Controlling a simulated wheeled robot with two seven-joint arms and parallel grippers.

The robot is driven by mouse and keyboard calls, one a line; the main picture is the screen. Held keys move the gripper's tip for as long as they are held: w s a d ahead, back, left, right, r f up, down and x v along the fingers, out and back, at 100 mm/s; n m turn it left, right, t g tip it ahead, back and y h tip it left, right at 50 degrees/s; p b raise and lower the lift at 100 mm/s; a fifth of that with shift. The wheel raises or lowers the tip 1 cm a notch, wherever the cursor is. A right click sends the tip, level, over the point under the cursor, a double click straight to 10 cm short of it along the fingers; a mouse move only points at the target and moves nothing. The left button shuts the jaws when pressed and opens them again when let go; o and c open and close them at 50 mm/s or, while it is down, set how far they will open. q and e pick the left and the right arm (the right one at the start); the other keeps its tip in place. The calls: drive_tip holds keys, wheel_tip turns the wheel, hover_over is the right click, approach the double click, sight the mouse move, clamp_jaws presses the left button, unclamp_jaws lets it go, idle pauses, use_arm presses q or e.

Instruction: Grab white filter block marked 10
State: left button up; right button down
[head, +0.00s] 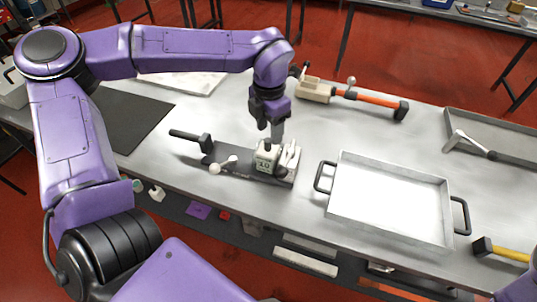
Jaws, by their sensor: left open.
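The white filter block marked 10 (265,162) stands on a dark flat fixture (230,158) near the middle of the metal table. A black round piece shows on its top, and a white clamp-like part (289,157) stands just to its right. My left gripper (277,132) points down from above, over the block's top right side. It is open, and I cannot tell whether its fingers touch the block. My right gripper is not in view.
A metal tray with black handles (388,199) lies to the right. A black mat (130,117) lies at left. Bare table separates the fixture and tray.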

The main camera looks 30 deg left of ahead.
sight(268, 140)
use_arm(q)
drive_tip(key=f, duration=0.4)
drive_tip(key=w+f+p, duration=0.1)
drive_tip(key=shift+a+f, duration=0.4)
drive_tip(key=shift+s, duration=0.2)
clamp_jaws()
